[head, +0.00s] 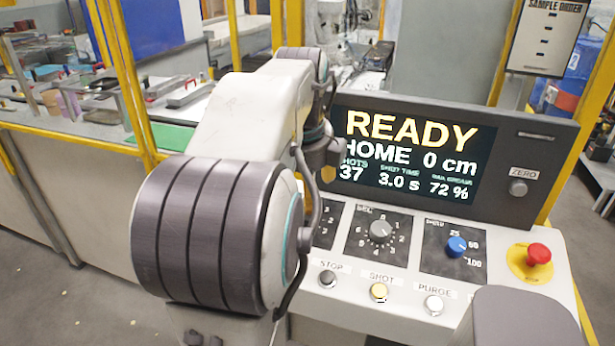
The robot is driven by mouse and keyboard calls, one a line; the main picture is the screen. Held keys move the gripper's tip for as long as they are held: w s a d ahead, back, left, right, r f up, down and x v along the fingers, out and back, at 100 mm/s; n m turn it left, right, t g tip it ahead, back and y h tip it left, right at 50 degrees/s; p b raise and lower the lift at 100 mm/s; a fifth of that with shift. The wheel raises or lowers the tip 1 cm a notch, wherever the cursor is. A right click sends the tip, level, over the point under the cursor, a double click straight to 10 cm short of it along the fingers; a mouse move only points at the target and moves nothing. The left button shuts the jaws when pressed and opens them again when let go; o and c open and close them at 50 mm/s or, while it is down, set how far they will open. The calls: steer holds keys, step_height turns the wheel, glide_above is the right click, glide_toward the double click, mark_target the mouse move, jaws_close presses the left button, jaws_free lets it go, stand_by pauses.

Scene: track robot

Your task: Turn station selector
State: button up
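The control panel (400,210) stands in front of me. At its left a dial plate (327,222) with a few numbers shows only its right edge; my arm hides the rest, and no knob shows on it. I cannot read a station label anywhere. Right of it, a grey numbered knob (382,232) sits on a dark plate, its label too small to read surely. A blue knob (456,246) sits on a plate marked 25, 50 and 100. My gripper (327,172) hangs left of the screen, mostly behind my arm. Its fingers cannot be made out.
The screen (410,152) reads READY, HOME 0 cm, 37, 3.0 s, 72 %. Stop (328,279), shot (379,291) and purge (434,304) buttons line the front. Yellow posts (130,80) frame a work bench.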

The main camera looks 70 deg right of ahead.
steer(key=shift+v, duration=1.35)
